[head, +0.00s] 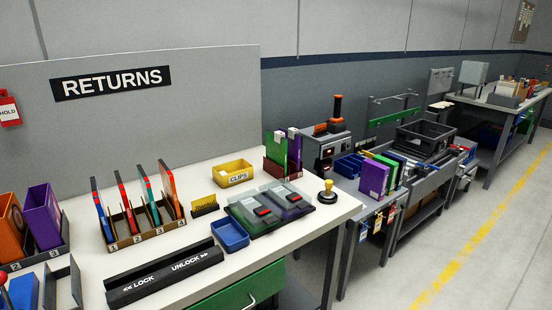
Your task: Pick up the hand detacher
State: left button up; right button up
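No object in the head view is labelled as the hand detacher, and I cannot tell for certain which one it is. A small tool with a yellow knob and a dark round base (327,191) stands upright at the right end of the white table. A long black bar (165,275) marked LOCK and UNLOCK lies along the table's front edge. Neither of my grippers is in view.
The white table (215,178) also carries a numbered rack (146,230), a blue tray (230,235), a yellow CLIPS bin (234,174) and a rack with green cases (283,153). A side bench with purple and green cases (373,180) stands right. Floor (450,230) right is clear.

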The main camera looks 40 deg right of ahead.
aim_at(327, 195)
jog(key=z, duration=1.5)
